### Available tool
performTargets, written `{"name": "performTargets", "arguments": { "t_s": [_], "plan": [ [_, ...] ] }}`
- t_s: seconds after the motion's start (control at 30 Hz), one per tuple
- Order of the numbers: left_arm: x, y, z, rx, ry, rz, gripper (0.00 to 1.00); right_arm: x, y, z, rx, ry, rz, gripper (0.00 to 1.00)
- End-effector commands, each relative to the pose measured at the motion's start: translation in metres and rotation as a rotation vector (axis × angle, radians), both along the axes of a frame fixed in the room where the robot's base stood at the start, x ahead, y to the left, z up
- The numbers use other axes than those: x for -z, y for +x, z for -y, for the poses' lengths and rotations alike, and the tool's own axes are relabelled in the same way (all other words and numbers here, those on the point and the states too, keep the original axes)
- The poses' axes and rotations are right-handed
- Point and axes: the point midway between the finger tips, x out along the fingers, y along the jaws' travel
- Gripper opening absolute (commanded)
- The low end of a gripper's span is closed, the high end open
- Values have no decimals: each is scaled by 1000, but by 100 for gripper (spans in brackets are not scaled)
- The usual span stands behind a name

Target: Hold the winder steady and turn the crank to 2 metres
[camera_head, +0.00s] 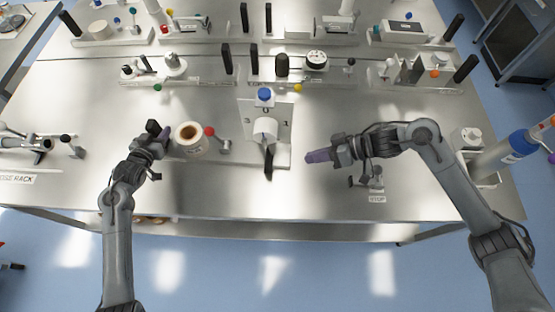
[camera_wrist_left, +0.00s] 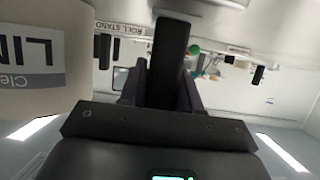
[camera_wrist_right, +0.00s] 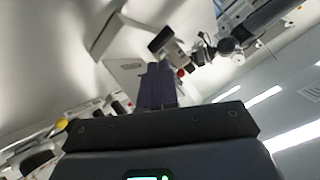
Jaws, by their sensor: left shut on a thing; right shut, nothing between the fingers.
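The winder is a grey bench unit with a pale base (camera_head: 234,158). It carries a white roll with a brown core (camera_head: 190,138), a small arm with a red knob (camera_head: 210,131), a white drum (camera_head: 265,130) and a blue knob (camera_head: 264,95). I cannot tell for certain which part is the crank. My left gripper (camera_head: 164,132) is shut on a black upright handle (camera_wrist_left: 170,62) at the left of the roll. The roll's printed label (camera_wrist_left: 32,60) shows close by in the left wrist view. My right gripper (camera_head: 310,157) is shut and empty, right of the drum, apart from it.
A black handle (camera_head: 269,166) stands at the front of the drum. A small fitting with a STOP label (camera_head: 377,198) lies below my right forearm. A rack (camera_head: 40,145) is at the left edge. Other units line the back. Bare metal lies between drum and right gripper.

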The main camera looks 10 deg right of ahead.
Motion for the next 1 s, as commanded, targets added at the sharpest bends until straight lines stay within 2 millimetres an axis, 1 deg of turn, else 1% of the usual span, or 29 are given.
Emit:
{"name": "performTargets", "arguments": {
  "t_s": [0.03,0.4,0.6,0.8,1.0],
  "plan": [
    [12,-4,0,-2,3,-24,0,-3,0,0,-64,-32,94,0],
    [12,-4,0,-1,3,-24,0,-23,0,-1,-589,-268,802,0],
    [12,-4,0,-1,3,-24,0,-33,-1,0,-880,-381,1159,0],
    [12,-4,0,-1,3,-24,0,-40,-2,1,-1119,-462,1437,0],
    [12,-4,-1,-1,3,-24,0,-44,-2,2,-1269,-508,1605,0]
  ]
}}
